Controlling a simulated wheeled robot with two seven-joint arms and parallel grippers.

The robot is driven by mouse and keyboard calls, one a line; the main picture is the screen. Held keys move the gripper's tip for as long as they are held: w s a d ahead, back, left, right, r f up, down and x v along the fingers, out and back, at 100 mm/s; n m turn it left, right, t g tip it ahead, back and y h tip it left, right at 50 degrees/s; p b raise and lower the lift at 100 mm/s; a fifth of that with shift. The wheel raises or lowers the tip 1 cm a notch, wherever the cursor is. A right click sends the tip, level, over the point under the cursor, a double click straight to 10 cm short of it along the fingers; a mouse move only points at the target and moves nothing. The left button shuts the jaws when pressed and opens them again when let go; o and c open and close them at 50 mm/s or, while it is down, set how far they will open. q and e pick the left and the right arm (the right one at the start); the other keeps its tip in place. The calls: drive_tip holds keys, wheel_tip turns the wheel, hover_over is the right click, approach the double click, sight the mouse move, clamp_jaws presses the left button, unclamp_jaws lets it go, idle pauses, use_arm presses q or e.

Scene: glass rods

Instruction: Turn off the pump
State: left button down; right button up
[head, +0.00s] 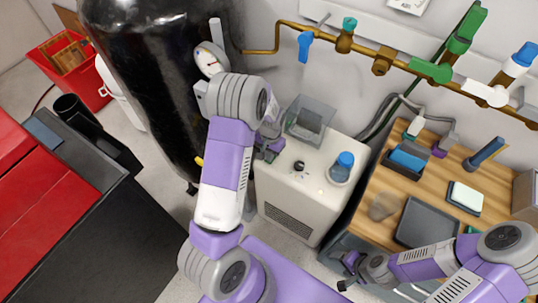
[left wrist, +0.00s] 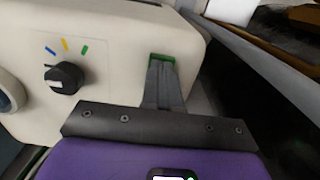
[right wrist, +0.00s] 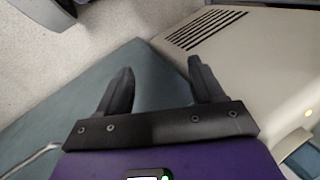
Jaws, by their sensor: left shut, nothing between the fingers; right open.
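The pump is a cream box (head: 290,205) with a vent grille, standing on the floor in the middle of the head view. In the left wrist view its panel (left wrist: 110,50) carries a black knob (left wrist: 64,78) with blue, yellow and green marks. A green switch (left wrist: 176,57) sits right of the knob. My left gripper (left wrist: 161,64) is shut and empty, its tips over the switch and partly hiding it; I cannot tell if they touch. It also shows at the pump's left side in the head view (head: 268,152). My right gripper (right wrist: 160,67) is open and empty, low beside the bench.
A clear box (head: 311,120) and a blue-capped jar (head: 342,168) stand on the pump. A black tank (head: 150,80) is behind my left arm. A wooden bench (head: 390,185) with trays is to the right. Pipes with valves (head: 382,62) run along the wall.

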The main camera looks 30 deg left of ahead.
use_arm(q)
drive_tip(key=shift+w+f, duration=0.25)
wheel_tip(320, 180, up, 7)
drive_tip(key=p, duration=0.2)
drive_tip(key=shift+p, duration=0.3)
drive_tip(key=shift+s+r, duration=0.1)
drive_tip(key=shift+r, duration=0.4)
